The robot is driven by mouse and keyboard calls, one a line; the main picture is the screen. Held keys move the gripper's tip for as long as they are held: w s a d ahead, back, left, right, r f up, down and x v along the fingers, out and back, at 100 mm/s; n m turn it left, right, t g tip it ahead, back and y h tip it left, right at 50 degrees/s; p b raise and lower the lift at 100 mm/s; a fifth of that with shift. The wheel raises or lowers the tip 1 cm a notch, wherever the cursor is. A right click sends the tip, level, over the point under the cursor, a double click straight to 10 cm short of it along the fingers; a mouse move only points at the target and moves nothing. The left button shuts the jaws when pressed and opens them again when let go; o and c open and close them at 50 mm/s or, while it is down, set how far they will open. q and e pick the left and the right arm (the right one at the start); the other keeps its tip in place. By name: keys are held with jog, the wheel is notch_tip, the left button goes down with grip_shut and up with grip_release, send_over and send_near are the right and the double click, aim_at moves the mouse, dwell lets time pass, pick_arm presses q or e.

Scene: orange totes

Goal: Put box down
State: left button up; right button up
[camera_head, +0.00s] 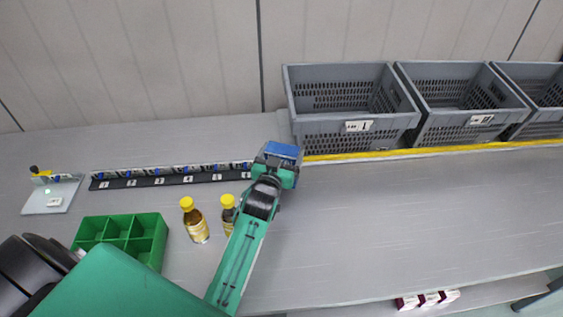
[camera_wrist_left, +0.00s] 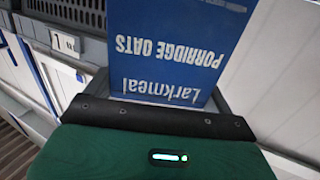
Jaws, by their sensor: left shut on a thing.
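A blue box (camera_head: 284,151) is held at the end of my left arm. In the wrist view the box (camera_wrist_left: 175,45) fills the upper middle, with "Larkmeal Porridge Oats" printed upside down on its face. My left gripper (camera_head: 277,166) is shut on the box, between the right end of the black numbered strip and the first grey crate. The gripper hides the lower part of the box, so I cannot tell whether it touches the table. My right gripper is not in view.
Grey crates (camera_head: 355,126) stand along the back right behind a yellow strip (camera_head: 440,149). The black numbered strip (camera_head: 170,181) lies at the left. Two yellow-capped bottles (camera_head: 195,222) and a green divided tray (camera_head: 118,221) stand nearer. The table's right front (camera_head: 410,215) is clear.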

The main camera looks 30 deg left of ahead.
pick_arm(q)
jog(key=shift+f, duration=2.1)
jog(key=shift+f, duration=0.2)
jog(key=o, duration=1.3)
jog(key=shift+r, duration=0.15)
